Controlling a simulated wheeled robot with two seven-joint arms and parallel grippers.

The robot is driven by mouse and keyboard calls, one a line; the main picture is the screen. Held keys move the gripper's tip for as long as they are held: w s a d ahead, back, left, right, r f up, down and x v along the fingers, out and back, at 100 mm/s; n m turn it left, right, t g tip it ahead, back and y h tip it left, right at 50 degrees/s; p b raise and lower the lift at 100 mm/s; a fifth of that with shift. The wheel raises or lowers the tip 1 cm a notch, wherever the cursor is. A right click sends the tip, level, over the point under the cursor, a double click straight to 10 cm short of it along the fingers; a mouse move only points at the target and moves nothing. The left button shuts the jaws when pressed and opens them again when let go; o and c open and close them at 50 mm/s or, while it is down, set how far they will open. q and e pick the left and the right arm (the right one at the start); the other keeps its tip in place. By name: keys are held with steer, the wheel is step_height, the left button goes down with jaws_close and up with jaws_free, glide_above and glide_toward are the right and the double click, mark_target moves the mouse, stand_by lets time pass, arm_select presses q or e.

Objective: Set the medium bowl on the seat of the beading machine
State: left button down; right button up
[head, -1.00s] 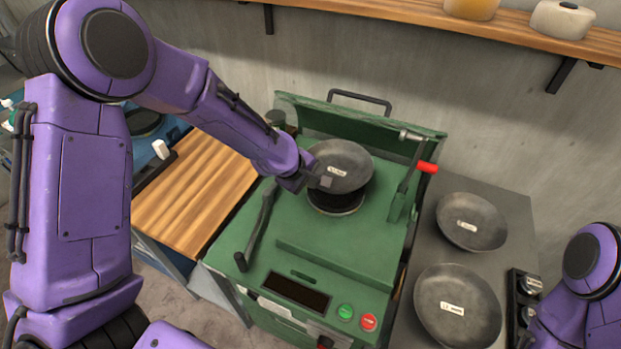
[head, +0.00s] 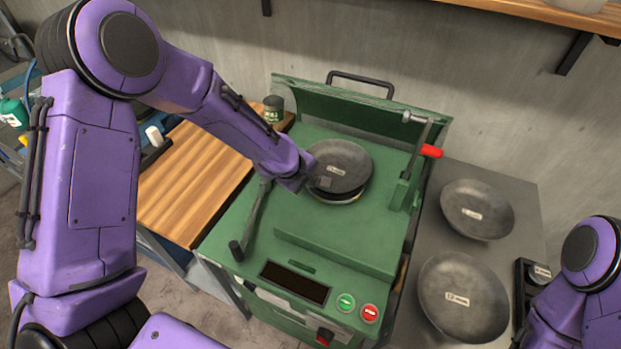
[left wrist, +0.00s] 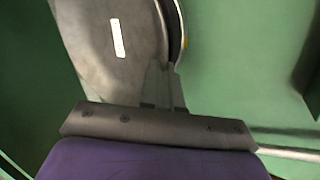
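A round grey metal bowl (head: 343,158) with a small white label is at the beading machine (head: 335,245); I take it for the medium bowl. My left gripper (head: 322,183) is shut on its near-left rim. The bowl sits low over the round dark seat (head: 336,198), covering most of it; whether it touches cannot be told. In the left wrist view the fingers (left wrist: 165,88) are at the edge of the bowl (left wrist: 105,45), with part of the seat's rim beside it. My right arm shows at the lower right, but its gripper is out of view.
Two more labelled bowls, a rear one (head: 477,209) and a larger front one (head: 462,297), lie on the grey counter (head: 520,190). A black lever (head: 252,222) is at left. A wooden top (head: 200,185) adjoins the machine.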

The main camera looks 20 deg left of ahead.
stand_by(0.3)
arm_select(q)
steer(key=c, duration=1.3)
jaws_free()
steer(key=v, duration=1)
steer(key=shift+s+a+r, duration=0.1)
steer(key=shift+s+r, duration=0.05)
